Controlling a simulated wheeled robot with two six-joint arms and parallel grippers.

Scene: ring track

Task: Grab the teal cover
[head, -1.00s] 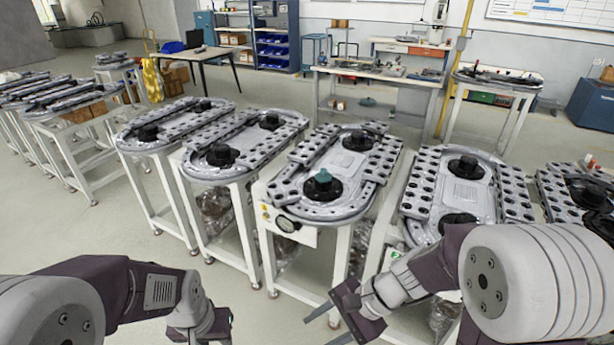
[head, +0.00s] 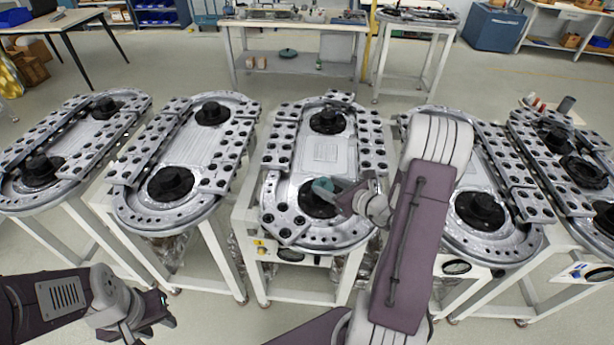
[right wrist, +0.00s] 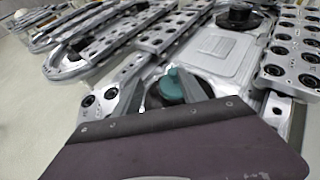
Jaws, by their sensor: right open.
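The teal cover (head: 322,186) sits on the near black hub (head: 313,203) of the middle ring track (head: 324,150). My right gripper (head: 338,192) is open at the cover, reaching in from the right; its fingers are partly hidden by the wrist. In the right wrist view the teal cover (right wrist: 172,84) stands just beyond the dark gripper body, between the two light fingers. I cannot tell whether a finger touches it. My left gripper (head: 158,312) is low at the left, away from the tracks, and its fingers are too unclear to judge.
Similar ring tracks stand on white frames at the left (head: 190,150) and right (head: 480,180), with narrow gaps between. A workbench (head: 295,27) stands behind, with a teal round object (head: 288,53) on its lower shelf. Open floor lies between bench and tracks.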

